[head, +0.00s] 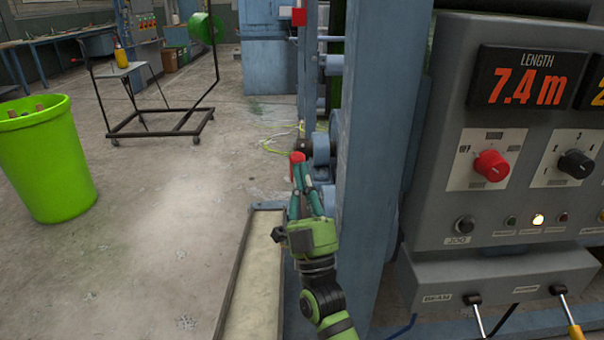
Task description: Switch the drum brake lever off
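My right gripper (300,178), green with teal fingers, reaches forward beside the blue machine post. Its fingers draw together at a small red knob (297,157), which shows just past the fingertips. The gripper looks shut on this knob, though the contact is partly hidden. The knob is in front of a blue round machine part (320,148); any lever shaft below it is hidden by the fingers. I cannot read a brake label there. My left gripper is not in view.
A blue post (380,120) stands close right of my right arm. The grey console (450,110) has a red dial (491,165), a black dial (576,163) and small levers below. A green bin (45,165) and a wheeled frame (155,130) stand left on open floor.

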